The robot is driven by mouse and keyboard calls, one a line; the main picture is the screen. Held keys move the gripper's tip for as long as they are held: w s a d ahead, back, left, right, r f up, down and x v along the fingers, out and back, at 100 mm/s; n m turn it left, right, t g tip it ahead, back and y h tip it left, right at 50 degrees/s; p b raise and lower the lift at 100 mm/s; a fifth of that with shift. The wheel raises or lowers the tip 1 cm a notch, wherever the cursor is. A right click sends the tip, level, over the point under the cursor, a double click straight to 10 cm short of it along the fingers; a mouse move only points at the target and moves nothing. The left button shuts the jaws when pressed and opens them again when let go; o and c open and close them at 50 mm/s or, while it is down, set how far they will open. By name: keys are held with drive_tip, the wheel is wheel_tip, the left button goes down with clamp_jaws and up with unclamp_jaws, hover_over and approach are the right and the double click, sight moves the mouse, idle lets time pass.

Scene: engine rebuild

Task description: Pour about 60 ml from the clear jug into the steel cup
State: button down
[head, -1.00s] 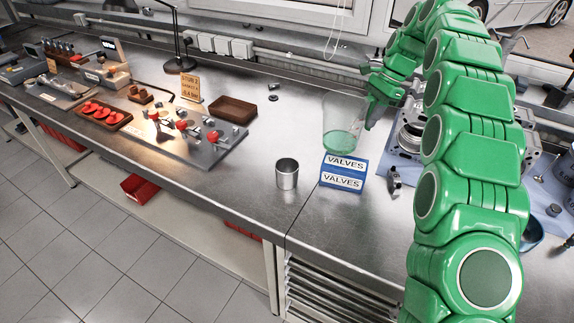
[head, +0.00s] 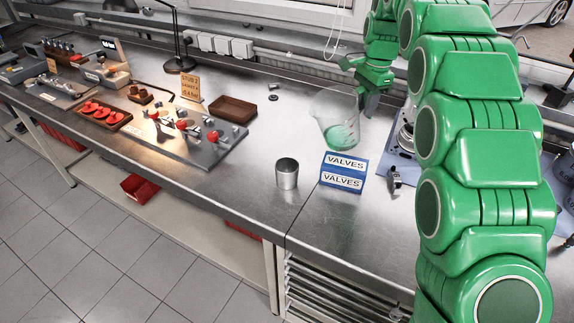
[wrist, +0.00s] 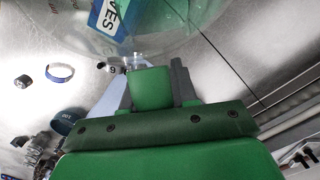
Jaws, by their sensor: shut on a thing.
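The clear jug (head: 332,108) holds green liquid low inside it and leans, its mouth toward the left, behind the valves boxes. My gripper (head: 366,98) is shut on the jug at its right side; the head view partly hides the fingertips. In the wrist view the jug's clear wall (wrist: 200,22) fills the top, just beyond my gripper (wrist: 152,72). The steel cup (head: 287,175) stands upright on the bench, left of the valves boxes and nearer the front edge than the jug. The cup's contents cannot be made out.
Two stacked blue-and-white valves boxes (head: 343,172) stand right of the cup. A brown tray (head: 232,109) and a grey plate with red-knobbed parts (head: 205,150) lie to the left. Engine parts lie to the right, partly behind my arm. The bench around the cup's left is clear.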

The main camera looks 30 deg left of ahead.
sight(349, 93)
drive_tip(key=shift+s+a+r+t+h, duration=0.6)
drive_tip(key=shift+s+r+t, duration=0.15)
drive_tip(key=shift+r+t, duration=0.1)
drive_tip(key=shift+s+a+r+t+h, duration=0.55)
drive_tip(key=shift+s+a+t+h, duration=0.1)
drive_tip(key=shift+s, duration=0.15)
drive_tip(key=shift+s+a+r+t+h, duration=0.4)
drive_tip(key=shift+s+t+h, duration=0.15)
drive_tip(key=shift+t, duration=0.15)
drive_tip(key=shift+s+a+r+t+h, duration=0.3)
drive_tip(key=shift+r+t+h, duration=0.1)
drive_tip(key=shift+r+t, duration=0.1)
drive_tip(key=shift+s+a, duration=0.15)
drive_tip(key=shift+s, duration=0.1)
drive_tip(key=shift+s+a+f+t+h, duration=0.4)
drive_tip(key=shift+t+h, duration=0.2)
drive_tip(key=shift+t, duration=0.2)
drive_tip(key=shift+s+a, duration=0.1)
drive_tip(key=shift+s, duration=0.1)
drive_tip(key=shift+s+a+r+t+h+p, duration=0.1)
drive_tip(key=shift+s+a+t+h+p, duration=0.3)
drive_tip(key=shift+s+t+h, duration=0.15)
drive_tip(key=shift+s+a+t+h, duration=0.25)
drive_tip(key=shift+s+a+t, duration=0.2)
drive_tip(key=shift+s+a, duration=0.15)
